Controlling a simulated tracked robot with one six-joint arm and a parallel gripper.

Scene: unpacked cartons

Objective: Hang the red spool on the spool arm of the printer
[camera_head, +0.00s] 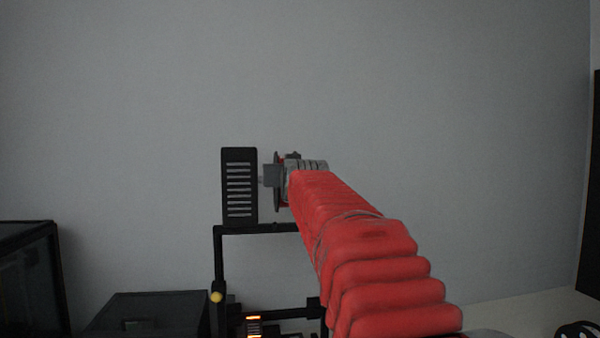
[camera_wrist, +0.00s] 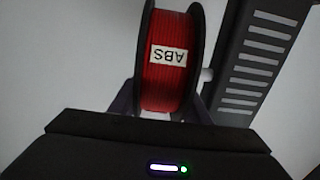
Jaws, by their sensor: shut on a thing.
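The red spool (camera_wrist: 168,82) has black flanges and a white ABS label, upside down in the wrist view. My gripper (camera_wrist: 162,103) is shut on it, one finger at each side. In the head view the spool (camera_head: 278,200) shows edge-on at the end of my arm, mostly hidden. The printer's black frame (camera_head: 262,229) carries an upright slotted plate (camera_head: 239,187) left of the spool. A short pale piece, apparently the spool arm (camera_head: 261,181), shows between plate and spool; I cannot tell whether it enters the spool's hole. The slotted plate also shows in the wrist view (camera_wrist: 258,55).
My red-sleeved arm covers the right part of the printer. A dark box (camera_head: 150,313) and a black-framed case (camera_head: 30,275) stand at lower left. A dark panel (camera_head: 590,230) is at the right edge. The space above and right of the spool is clear against the grey wall.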

